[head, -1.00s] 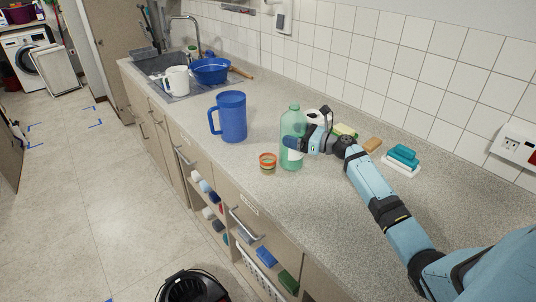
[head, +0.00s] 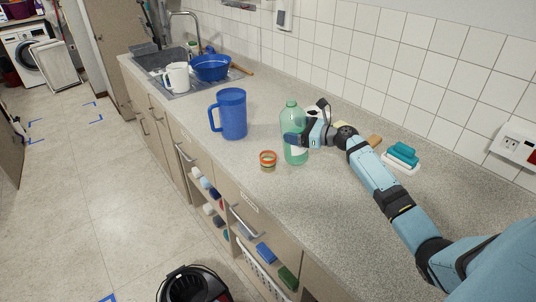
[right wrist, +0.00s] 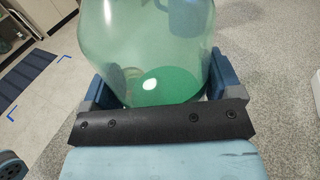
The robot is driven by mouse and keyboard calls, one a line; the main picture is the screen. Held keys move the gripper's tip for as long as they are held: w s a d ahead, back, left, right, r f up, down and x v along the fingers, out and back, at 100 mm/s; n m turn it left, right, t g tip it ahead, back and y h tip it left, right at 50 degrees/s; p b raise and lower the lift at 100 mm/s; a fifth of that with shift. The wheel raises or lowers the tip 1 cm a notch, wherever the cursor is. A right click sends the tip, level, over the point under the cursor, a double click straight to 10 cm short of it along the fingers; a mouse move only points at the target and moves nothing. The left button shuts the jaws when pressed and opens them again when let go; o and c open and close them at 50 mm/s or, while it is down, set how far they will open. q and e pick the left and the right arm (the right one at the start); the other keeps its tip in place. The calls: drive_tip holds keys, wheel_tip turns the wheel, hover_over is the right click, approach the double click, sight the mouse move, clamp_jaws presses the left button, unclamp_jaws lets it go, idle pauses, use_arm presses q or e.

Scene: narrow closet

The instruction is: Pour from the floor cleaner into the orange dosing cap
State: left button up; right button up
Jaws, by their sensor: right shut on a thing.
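The floor cleaner is a clear green bottle (head: 293,117) with a pale label, about upright at the middle of the counter. My right gripper (head: 294,141) is shut on its body from the right. In the right wrist view the bottle (right wrist: 145,40) stands between the two fingers, with darker green liquid low inside. I cannot tell whether its base touches the counter. The orange dosing cap (head: 268,161) is a small cup with an orange rim, standing on the counter just left of the bottle, apart from it. My left gripper is not in view.
A blue jug (head: 231,114) stands behind and left of the cap. A white jug (head: 177,76) and a blue basin (head: 210,67) are at the sink. The counter's front edge runs close to the cap.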

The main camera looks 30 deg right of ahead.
drive_tip(key=shift+r+n+g+h+p, duration=0.2)
drive_tip(key=shift+n+g+h+p, duration=0.35)
drive_tip(key=shift+n, duration=0.25)
drive_tip(key=shift+f+n+g+h, duration=0.15)
drive_tip(key=shift+n+g+h, duration=0.35)
drive_tip(key=shift+h, duration=0.15)
drive_tip(key=shift+w+a+f+n+g+h, duration=0.1)
drive_tip(key=shift+a+n+g+h, duration=0.15)
drive_tip(key=shift+n+h, duration=0.15)
use_arm(q)
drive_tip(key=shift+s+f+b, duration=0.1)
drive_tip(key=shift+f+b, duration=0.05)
drive_tip(key=shift+b, duration=0.55)
use_arm(e)
drive_tip(key=shift+d+f+n+g+h, duration=0.5)
drive_tip(key=shift+f+h, duration=0.1)
drive_tip(key=shift+h, duration=0.1)
use_arm(q)
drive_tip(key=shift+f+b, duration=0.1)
drive_tip(key=shift+b, duration=0.25)
use_arm(e)
drive_tip(key=shift+d+f+h, duration=0.1)
drive_tip(key=shift+f+h, duration=0.05)
drive_tip(key=shift+h, duration=0.15)
